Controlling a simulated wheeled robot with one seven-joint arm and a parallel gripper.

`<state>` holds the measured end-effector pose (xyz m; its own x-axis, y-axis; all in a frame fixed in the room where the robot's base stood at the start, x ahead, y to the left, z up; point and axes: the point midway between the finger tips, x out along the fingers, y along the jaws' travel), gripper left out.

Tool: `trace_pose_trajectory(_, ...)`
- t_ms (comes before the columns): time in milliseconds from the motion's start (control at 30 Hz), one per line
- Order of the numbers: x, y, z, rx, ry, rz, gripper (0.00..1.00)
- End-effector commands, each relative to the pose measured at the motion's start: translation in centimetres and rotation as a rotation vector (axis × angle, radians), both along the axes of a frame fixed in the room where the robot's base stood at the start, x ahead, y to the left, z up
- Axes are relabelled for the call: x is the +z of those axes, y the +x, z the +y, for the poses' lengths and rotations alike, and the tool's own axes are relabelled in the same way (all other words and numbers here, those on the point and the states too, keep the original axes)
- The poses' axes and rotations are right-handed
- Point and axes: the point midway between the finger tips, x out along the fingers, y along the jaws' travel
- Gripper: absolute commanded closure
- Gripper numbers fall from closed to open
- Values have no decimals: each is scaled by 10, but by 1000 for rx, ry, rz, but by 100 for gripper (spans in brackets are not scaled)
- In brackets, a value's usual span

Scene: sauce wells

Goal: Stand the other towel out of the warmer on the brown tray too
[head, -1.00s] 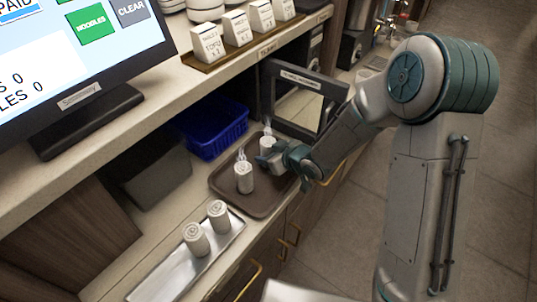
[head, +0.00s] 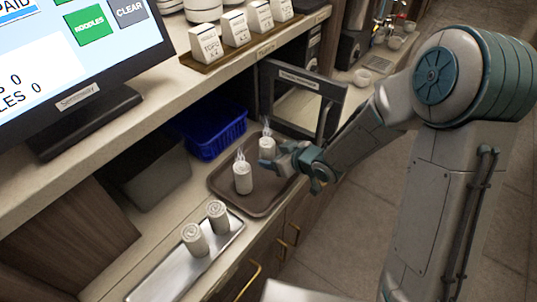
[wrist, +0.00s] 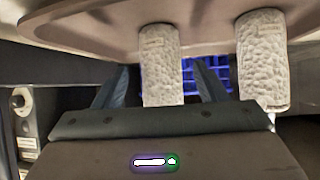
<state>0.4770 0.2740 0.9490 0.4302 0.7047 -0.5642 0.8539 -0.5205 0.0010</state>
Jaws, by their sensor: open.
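Two white rolled towels stand upright on the brown tray (head: 222,190), both steaming. The nearer towel (head: 243,179) is clear of my gripper. The farther towel (head: 267,146) stands right by the fingertips of my gripper (head: 275,159), which reaches in from the right, low over the tray. In the wrist view, one towel (wrist: 161,62) stands in line with the space between the two open fingers, and the other towel (wrist: 262,60) is outside them to the right. The warmer's framed door (head: 303,101) hangs open behind the tray; its inside is mostly hidden.
A blue basket (head: 215,130) sits behind the brown tray at the left. A shelf with small labelled boxes (head: 235,27) and a screen (head: 80,50) overhang the counter.

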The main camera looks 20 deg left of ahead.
Motion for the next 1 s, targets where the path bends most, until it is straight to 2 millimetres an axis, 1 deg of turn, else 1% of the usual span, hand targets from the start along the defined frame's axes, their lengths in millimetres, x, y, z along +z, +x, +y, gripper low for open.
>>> trace_pose_trajectory(33, 8, -4, -9, -4, -1, -3, 34)
trace_pose_trajectory(100, 16, -10, -19, -4, -1, -2, 34)
trace_pose_trajectory(333, 38, -26, -45, -2, 0, -2, 34)
trace_pose_trajectory(500, 44, -33, -55, -1, 0, 0, 34)
trace_pose_trajectory(600, 45, -34, -56, -1, 0, 0, 34)
trace_pose_trajectory(733, 45, -34, -57, -2, -3, 0, 34)
trace_pose_trajectory(800, 47, -31, -62, -21, -20, -6, 34)
trace_pose_trajectory(867, 50, -26, -72, -59, -57, -15, 34)
trace_pose_trajectory(967, 60, -13, -103, -176, -161, -32, 34)
trace_pose_trajectory(1000, 66, -9, -120, -239, -210, -35, 34)
